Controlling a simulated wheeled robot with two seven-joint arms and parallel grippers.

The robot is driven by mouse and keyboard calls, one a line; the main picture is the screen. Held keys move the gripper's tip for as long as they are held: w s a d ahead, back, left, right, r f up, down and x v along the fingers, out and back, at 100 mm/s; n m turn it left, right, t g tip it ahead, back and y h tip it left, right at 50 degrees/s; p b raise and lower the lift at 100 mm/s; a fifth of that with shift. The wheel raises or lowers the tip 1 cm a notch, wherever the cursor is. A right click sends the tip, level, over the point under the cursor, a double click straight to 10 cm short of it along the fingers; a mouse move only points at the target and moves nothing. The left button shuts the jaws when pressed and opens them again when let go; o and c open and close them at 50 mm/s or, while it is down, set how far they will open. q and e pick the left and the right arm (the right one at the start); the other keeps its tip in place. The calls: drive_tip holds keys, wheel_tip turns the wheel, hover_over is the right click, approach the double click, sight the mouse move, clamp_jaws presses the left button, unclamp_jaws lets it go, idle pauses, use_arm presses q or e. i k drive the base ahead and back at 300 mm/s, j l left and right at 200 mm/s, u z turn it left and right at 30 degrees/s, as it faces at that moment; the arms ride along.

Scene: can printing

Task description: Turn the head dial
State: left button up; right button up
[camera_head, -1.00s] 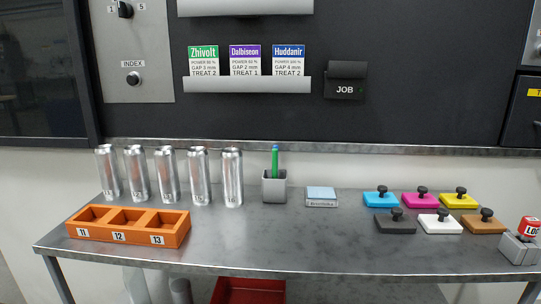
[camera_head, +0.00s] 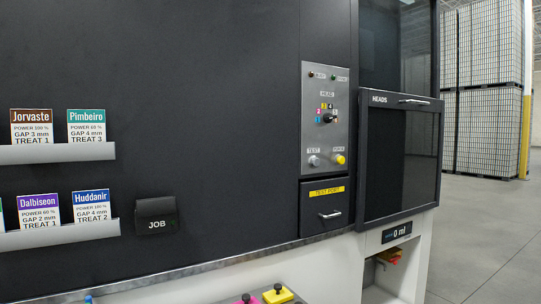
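A metal control panel (camera_head: 315,139) is set in the black machine front, right of centre. On it a small dark dial (camera_head: 329,118) has numbered coloured marks around its left and upper side. To the right is a black cabinet door (camera_head: 399,160) marked HEADS, with a bar handle. Neither of my grippers is in view.
A TEST PORT drawer (camera_head: 326,208) with a handle sits below the panel. A JOB holder (camera_head: 156,216) and card shelves (camera_head: 60,232) are at left. A display reading 0 ml (camera_head: 396,232) is above an open bay. Open floor (camera_head: 490,235) lies at far right.

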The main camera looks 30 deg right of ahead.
sight(327, 117)
drive_tip(key=z, duration=1.35)
